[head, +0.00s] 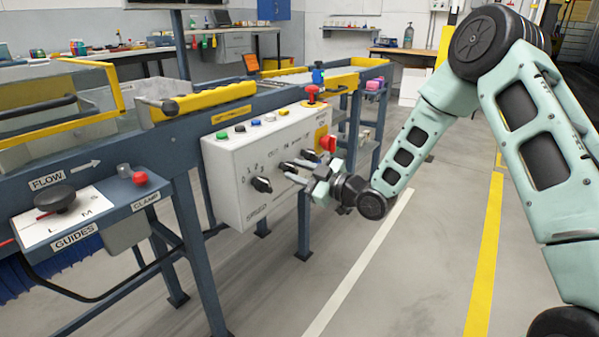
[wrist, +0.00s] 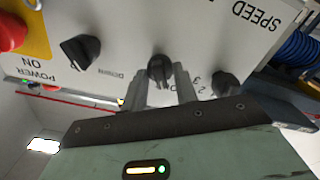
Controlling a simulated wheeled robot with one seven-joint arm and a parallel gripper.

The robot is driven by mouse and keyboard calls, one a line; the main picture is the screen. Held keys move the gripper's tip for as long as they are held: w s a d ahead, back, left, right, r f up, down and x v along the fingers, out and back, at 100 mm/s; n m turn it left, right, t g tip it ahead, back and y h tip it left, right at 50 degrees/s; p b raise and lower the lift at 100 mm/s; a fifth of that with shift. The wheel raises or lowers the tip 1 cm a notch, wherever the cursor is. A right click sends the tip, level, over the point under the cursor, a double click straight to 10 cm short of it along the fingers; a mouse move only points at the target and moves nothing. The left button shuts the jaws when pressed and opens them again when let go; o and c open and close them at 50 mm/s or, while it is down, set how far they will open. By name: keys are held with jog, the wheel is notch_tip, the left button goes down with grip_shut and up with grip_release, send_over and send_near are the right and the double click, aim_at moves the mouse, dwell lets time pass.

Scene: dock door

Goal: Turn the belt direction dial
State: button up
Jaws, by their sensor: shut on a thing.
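A white control box (head: 232,205) on the conveyor's side carries a row of black dials. The middle dial (wrist: 161,67), which I take to be the belt direction dial, sits between the two grey fingers of my gripper (wrist: 160,78). My gripper is shut on this dial, with a finger on each side. In the head view my gripper (head: 297,172) reaches the box front from the right and covers much of the dial. The dial's own label and exact pointer position cannot be read.
The speed dial (head: 262,185) is close on one side of my gripper; another black dial (wrist: 80,52) and a red power knob (head: 328,143) are on the other. A red stop button (head: 311,94) stands on top. The floor (head: 420,260) at right is clear.

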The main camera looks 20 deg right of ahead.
jog(key=shift+m, duration=0.3)
jog(key=m+p, duration=0.4)
jog(key=m, duration=0.1)
jog(key=shift+r+m, duration=0.1)
jog(key=shift+m, duration=0.3)
jog(key=m+p, duration=0.2)
jog(key=m, duration=0.3)
jog(key=shift+p, duration=0.4)
jog(key=shift+m, duration=0.3)
jog(key=o, duration=0.6)
jog(key=shift+s+d, duration=0.1)
jog(key=p+v, duration=0.2)
jog(key=v, duration=1.5)
jog(key=shift+s, duration=0.1)
